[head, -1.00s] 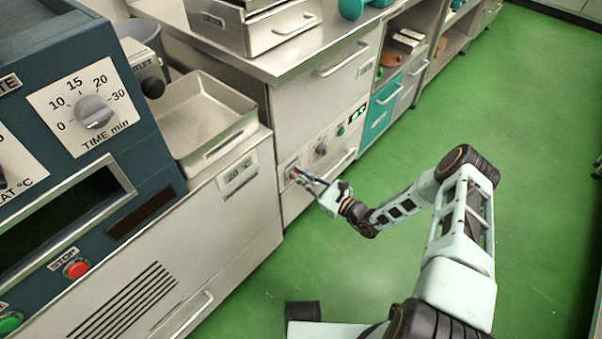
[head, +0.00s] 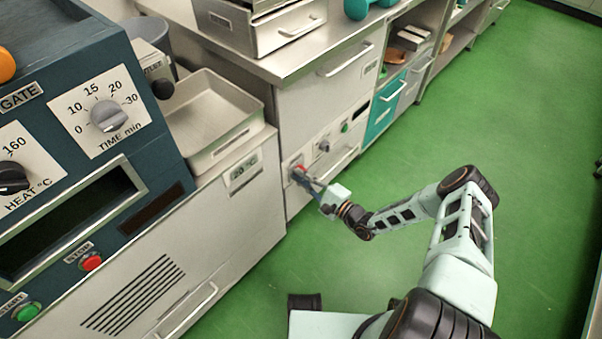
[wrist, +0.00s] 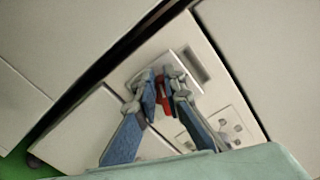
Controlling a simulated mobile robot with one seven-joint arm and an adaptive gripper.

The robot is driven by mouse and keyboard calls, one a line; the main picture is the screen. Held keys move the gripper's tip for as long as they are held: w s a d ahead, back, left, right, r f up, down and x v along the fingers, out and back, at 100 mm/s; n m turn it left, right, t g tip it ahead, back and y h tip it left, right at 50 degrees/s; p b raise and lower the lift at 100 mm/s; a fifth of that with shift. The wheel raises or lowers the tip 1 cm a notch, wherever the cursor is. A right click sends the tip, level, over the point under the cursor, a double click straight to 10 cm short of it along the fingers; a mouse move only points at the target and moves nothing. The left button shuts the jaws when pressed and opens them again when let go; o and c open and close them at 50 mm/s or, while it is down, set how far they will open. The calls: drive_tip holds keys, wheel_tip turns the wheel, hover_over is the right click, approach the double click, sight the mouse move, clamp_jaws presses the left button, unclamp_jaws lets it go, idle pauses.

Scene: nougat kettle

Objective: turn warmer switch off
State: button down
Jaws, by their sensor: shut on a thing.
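The red warmer switch (head: 300,168) is on the pale front panel of the cabinet under the counter, at its left end. In the wrist view the red switch (wrist: 165,104) shows between the fingertips, partly hidden by them. My gripper (head: 304,176) is at the panel with its fingers shut on the switch. In the wrist view my gripper (wrist: 160,88) has its two blue-grey fingers converging there. The small display (head: 362,109) at the right of the panel is dark.
The panel also has a grey knob (head: 324,146) and a green button or lamp (head: 344,127). A blue machine with a time dial (head: 108,116) and a metal tray (head: 222,140) stand to the left. Green floor (head: 520,130) is free to the right.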

drive_tip(key=shift+s+f+n+p, duration=0.1)
drive_tip(key=shift+f+n+p, duration=0.2)
drive_tip(key=shift+n, duration=0.85)
drive_tip(key=shift+f+n+p, duration=0.2)
drive_tip(key=shift+n+p, duration=0.15)
drive_tip(key=shift+n, duration=0.8)
drive_tip(key=c, duration=2)
unclamp_jaws()
drive_tip(key=v, duration=1.2)
